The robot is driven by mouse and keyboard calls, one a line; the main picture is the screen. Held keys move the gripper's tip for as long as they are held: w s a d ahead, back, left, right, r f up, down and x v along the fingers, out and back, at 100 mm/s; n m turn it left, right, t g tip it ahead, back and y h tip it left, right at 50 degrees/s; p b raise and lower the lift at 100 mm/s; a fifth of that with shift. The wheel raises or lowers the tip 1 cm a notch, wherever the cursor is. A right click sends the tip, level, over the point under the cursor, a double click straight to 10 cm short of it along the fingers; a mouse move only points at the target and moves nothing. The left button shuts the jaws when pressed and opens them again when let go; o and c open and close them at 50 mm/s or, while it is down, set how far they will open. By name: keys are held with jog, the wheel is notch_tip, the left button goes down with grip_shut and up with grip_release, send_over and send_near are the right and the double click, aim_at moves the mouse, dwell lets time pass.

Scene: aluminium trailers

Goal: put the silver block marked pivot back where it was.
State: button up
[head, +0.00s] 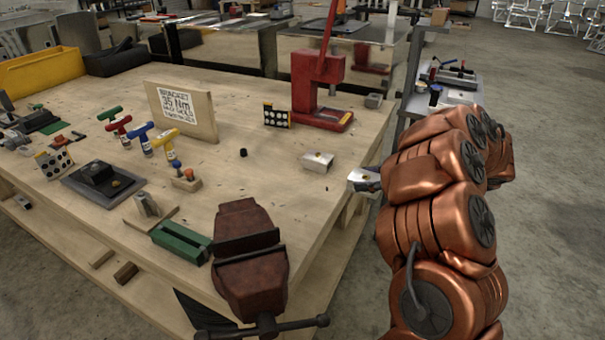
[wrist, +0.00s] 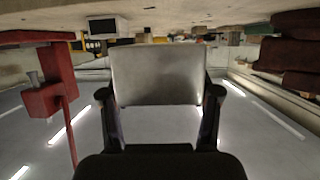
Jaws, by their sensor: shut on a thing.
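My gripper (wrist: 160,93) is shut on a silver block (wrist: 155,75), which fills the middle of the wrist view with one finger on each side. In the head view the held block (head: 362,177) shows at the right edge of the workbench, partly hidden by my arm. I cannot read a pivot mark on either block.
A red arbor press (head: 318,85) stands behind, with a dotted plate (head: 277,116) beside it. A red vise (head: 248,262) is at the front edge. T-handle tools and a sign board (head: 181,110) stand further left. The bench around the small black cap (head: 243,152) is clear.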

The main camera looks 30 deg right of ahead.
jog(key=p, duration=0.2)
send_over(313, 187)
jog(key=shift+s+f, duration=0.1)
jog(key=shift+f, duration=0.55)
jog(key=shift+a+f+p, duration=0.1)
jog(key=shift+f+p, duration=0.4)
jog(key=shift+f, duration=1.3)
jog(key=shift+f, duration=0.1)
jog(key=o, duration=1.6)
